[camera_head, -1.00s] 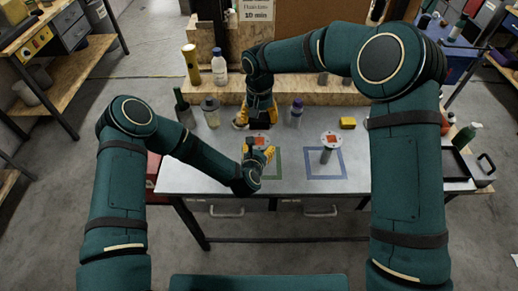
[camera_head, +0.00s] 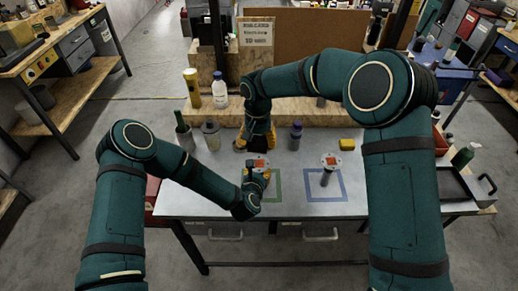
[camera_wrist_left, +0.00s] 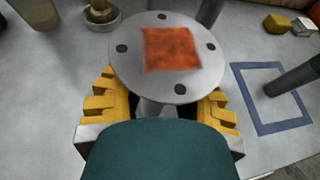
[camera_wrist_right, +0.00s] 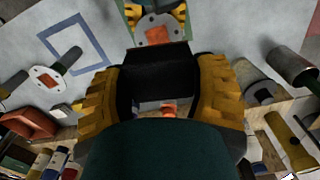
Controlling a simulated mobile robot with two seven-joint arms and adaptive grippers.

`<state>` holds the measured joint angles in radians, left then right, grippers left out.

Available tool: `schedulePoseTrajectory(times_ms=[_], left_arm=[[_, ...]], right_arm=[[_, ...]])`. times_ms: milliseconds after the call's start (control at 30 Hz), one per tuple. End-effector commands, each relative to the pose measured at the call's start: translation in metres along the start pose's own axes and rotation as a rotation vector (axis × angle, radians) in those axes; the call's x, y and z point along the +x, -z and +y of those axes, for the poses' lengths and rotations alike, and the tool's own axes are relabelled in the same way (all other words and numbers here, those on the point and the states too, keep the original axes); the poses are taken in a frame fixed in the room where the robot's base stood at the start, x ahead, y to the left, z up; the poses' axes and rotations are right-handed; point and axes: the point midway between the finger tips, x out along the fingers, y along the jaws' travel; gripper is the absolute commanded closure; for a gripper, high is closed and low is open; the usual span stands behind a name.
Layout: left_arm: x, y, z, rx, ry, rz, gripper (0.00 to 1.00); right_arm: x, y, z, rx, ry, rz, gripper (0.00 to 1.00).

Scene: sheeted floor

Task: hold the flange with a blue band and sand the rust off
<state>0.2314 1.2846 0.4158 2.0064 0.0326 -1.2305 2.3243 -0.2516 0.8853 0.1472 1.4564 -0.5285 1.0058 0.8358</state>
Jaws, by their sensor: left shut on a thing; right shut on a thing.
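My left gripper (camera_head: 256,178) is shut on a flange (camera_wrist_left: 125,62), seen as a grey disc with bolt holes and a square orange rust patch; it also shows in the right wrist view (camera_wrist_right: 155,30). Its stem is mostly hidden, and no blue band can be made out. My right gripper (camera_head: 257,134) is beyond it, shut on a black block (camera_wrist_right: 155,82), which appears apart from the rust patch. A second flange (camera_head: 330,160) with an orange patch stands inside the blue square (camera_head: 342,196); it shows in the right wrist view (camera_wrist_right: 46,77).
A green square (camera_head: 279,196) lies under the left gripper. A purple-capped bottle (camera_head: 295,137), a yellow block (camera_head: 346,144) and a small dish (camera_wrist_left: 103,22) stand towards the back. A wooden ledge (camera_head: 310,108) runs behind.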

Motion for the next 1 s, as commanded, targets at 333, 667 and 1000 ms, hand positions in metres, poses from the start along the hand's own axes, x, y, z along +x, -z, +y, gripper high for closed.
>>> schedulePoseTrajectory(times_ms=[333, 667, 1000], left_arm=[[0.0, 0.001, 0.0, 0.0, 0.0, 0.001, 1.0], [0.0, 0.001, 0.0, 0.0, -0.001, 0.001, 1.0], [0.0, 0.001, 0.0, 0.0, 0.0, 0.001, 1.0]], right_arm=[[0.0, -0.002, -0.014, 0.511, -0.001, 0.003, 0.66], [0.006, -0.002, -0.016, 0.639, 0.001, 0.003, 0.66], [0.035, -0.002, -0.016, 0.636, 0.001, 0.002, 0.66]])
